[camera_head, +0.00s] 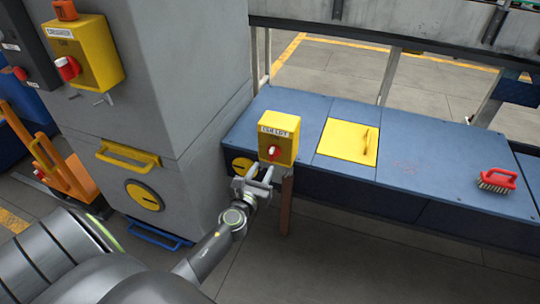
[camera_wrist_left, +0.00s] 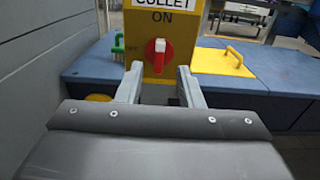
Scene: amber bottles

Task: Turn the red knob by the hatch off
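The red knob (camera_head: 273,153) sits on the front of a yellow box (camera_head: 284,130) with a white label on top, standing on the blue bench. The knob also shows in the left wrist view (camera_wrist_left: 159,53), its white mark pointing up toward "ON". A yellow hatch (camera_head: 344,142) with a handle lies flat in the bench just right of the box. My left gripper (camera_head: 258,174) is just in front of and below the knob. Its fingers are apart on either side of the knob (camera_wrist_left: 161,82) and hold nothing. My right gripper is out of view.
Another yellow box (camera_head: 84,52) with a red knob is on the grey cabinet (camera_head: 185,80) at left. A red brush (camera_head: 497,180) lies on the blue bench (camera_head: 425,160) at right. The grey cabinet stands close to my left arm. A brown post (camera_head: 286,205) stands below the box.

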